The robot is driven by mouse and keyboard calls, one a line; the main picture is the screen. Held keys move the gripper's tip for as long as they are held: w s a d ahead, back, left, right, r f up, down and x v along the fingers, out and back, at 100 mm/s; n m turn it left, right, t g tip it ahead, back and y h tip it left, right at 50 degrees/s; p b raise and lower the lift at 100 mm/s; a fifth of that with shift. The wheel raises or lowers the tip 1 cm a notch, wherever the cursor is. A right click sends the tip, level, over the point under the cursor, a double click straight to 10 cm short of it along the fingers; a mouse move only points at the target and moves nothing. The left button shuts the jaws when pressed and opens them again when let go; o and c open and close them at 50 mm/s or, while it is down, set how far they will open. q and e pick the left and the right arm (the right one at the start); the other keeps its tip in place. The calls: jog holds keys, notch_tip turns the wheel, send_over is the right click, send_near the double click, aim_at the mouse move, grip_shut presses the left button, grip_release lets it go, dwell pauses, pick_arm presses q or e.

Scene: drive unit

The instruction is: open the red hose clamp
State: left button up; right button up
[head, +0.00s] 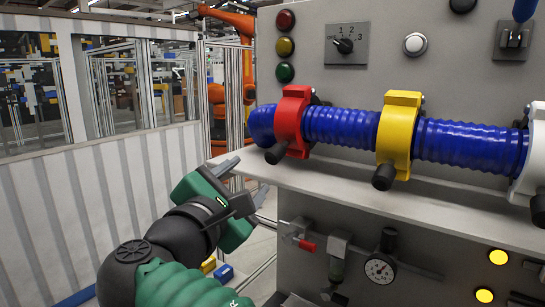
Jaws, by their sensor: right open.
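The red hose clamp (291,118) sits around the left end of the ribbed blue hose (342,126), in front of the grey panel. Its black-tipped handle (276,153) points down and toward me, and the clamp looks closed around the hose. My right gripper (243,181), with a green body, is below and left of the red clamp, near the left end of the grey ledge. Its fingers are apart with nothing between them, and it is not touching the clamp. My left gripper is not in view.
A yellow clamp (398,135) and a white clamp (533,155) hold the hose further right. The ledge (400,205) juts out below the hose. A gauge (379,270) and a red-handled valve (305,244) are under it. Open space lies left of the panel.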

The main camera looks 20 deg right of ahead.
aim_at(272, 158)
jog(key=p+x, duration=0.6)
jog(key=x, duration=1)
jog(key=shift+f, duration=0.1)
jog(key=shift+w+d+f, duration=0.2)
jog(key=shift+w+d, duration=0.15)
jog(key=shift+w, duration=0.15)
jog(key=shift+s, duration=0.1)
jog(key=c, duration=0.6)
grip_shut()
